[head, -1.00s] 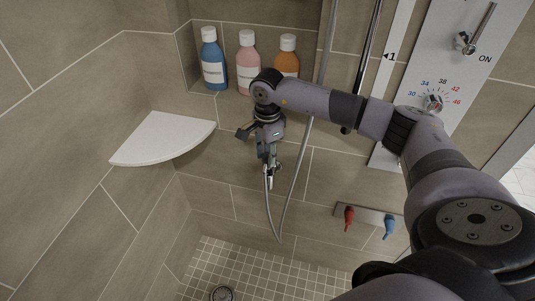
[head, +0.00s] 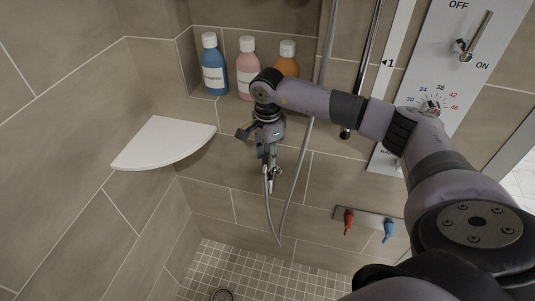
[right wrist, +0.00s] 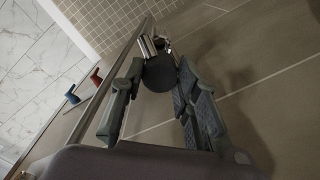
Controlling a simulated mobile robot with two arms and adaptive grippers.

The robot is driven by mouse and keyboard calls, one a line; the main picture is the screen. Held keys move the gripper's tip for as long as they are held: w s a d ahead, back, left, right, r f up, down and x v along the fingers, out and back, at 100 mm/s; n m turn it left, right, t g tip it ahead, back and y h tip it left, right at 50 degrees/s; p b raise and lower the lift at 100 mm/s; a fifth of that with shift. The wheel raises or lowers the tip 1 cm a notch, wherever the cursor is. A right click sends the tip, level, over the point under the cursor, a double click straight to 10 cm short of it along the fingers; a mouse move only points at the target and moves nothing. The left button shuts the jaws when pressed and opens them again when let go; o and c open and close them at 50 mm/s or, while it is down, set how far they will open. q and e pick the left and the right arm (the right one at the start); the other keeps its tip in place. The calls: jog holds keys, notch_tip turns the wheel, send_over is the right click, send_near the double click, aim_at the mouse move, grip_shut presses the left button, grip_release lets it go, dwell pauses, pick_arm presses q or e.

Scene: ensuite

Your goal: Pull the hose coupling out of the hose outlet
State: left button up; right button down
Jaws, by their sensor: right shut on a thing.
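My right gripper (head: 267,160) reaches down to the shower wall, below the bottle niche. In the right wrist view my right gripper (right wrist: 158,88) has its fingers on both sides of a dark round piece, which I take for the hose coupling (right wrist: 160,74). It is shut on it. Chrome parts show just beyond the fingertips. The hose outlet (head: 276,172) shows as a small chrome fitting beside the fingertips in the head view. The silver hose (head: 279,238) hangs in a loop below. Whether the coupling still sits in the outlet is hard to tell. My left gripper is out of view.
A white corner shelf (head: 165,143) is left of my gripper. Blue (head: 213,70), pink (head: 248,72) and orange (head: 287,62) bottles stand above in the niche. A rail with red (head: 348,221) and blue (head: 389,230) hooks is at lower right.

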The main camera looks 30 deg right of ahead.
jog(key=shift+r+p, duration=1.65)
jog(key=shift+r, duration=1.35)
